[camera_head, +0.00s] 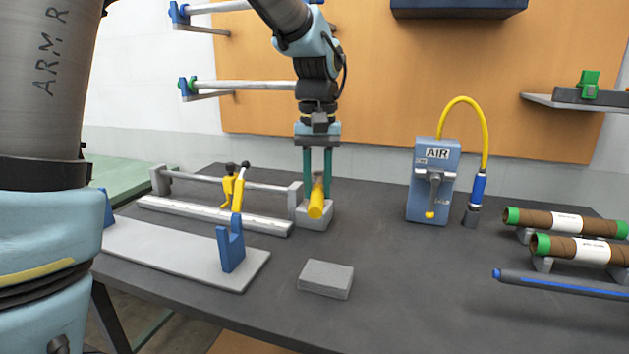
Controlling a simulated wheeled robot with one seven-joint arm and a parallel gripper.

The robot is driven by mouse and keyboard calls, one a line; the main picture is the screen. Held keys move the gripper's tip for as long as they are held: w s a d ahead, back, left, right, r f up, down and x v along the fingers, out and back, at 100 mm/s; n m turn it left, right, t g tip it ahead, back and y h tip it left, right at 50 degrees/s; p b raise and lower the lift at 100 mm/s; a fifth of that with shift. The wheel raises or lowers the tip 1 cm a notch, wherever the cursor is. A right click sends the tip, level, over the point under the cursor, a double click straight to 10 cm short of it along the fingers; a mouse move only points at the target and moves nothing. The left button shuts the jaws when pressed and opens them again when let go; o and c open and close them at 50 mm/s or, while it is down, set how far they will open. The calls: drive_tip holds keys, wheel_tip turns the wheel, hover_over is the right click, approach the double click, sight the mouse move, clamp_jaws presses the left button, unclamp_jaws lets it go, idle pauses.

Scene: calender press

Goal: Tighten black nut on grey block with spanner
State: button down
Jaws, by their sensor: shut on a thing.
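My gripper (317,190) is at the middle of the table with its teal fingers pointing down. It is shut on a yellow bar-like piece, which looks like the spanner (316,203), its rounded end facing the camera. The spanner is directly over or against a light grey block (314,222) at the right end of the roller frame. I cannot tell whether it touches the block. The black nut cannot be made out; it may be hidden behind the spanner and fingers.
A blue holder (231,248) stands on a pale plate (175,252), with yellow levers (232,190) behind it. A separate flat grey block (326,278) lies in front. The AIR box (432,185) and brown rolls (566,222) stand right. The table's front centre-right is clear.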

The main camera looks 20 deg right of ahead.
drive_tip(key=shift+w+a+f+n, duration=0.1)
drive_tip(key=shift+w+n, duration=0.15)
drive_tip(key=shift+n, duration=0.05)
drive_tip(key=shift+w+f+b, duration=0.15)
drive_tip(key=shift+f+b, duration=0.15)
drive_tip(key=shift+b, duration=0.05)
drive_tip(key=shift+f+b, duration=2.85)
drive_tip(key=shift+f, duration=0.25)
drive_tip(key=shift+w+a+r+m+b, duration=0.1)
drive_tip(key=shift+w+a+m+b, duration=0.3)
drive_tip(key=shift+a+m, duration=0.4)
drive_tip(key=shift+w+a+r+m+b, duration=0.1)
drive_tip(key=shift+w+a+m+b, duration=0.2)
drive_tip(key=shift+w+a+m, duration=0.35)
drive_tip(key=shift+a+r+m+p, duration=0.2)
drive_tip(key=shift+m+p, duration=0.15)
drive_tip(key=shift+p, duration=0.15)
drive_tip(key=shift+w+a+m+p, duration=0.5)
drive_tip(key=shift+w+m+p, duration=0.2)
drive_tip(key=shift+m+p, duration=0.15)
drive_tip(key=shift+w+a+m+p, duration=0.45)
drive_tip(key=shift+w+m+p, duration=0.25)
drive_tip(key=shift+m, duration=0.15)
drive_tip(key=shift+w+a+f+m+p, duration=0.1)
drive_tip(key=shift+w+a+m+p, duration=0.15)
drive_tip(key=shift+w+m+p, duration=0.4)
drive_tip(key=shift+w+a+m+p, duration=0.2)
drive_tip(key=shift+w+m+p, duration=0.35)
drive_tip(key=shift+m, duration=0.1)
drive_tip(key=shift+s, duration=0.2)
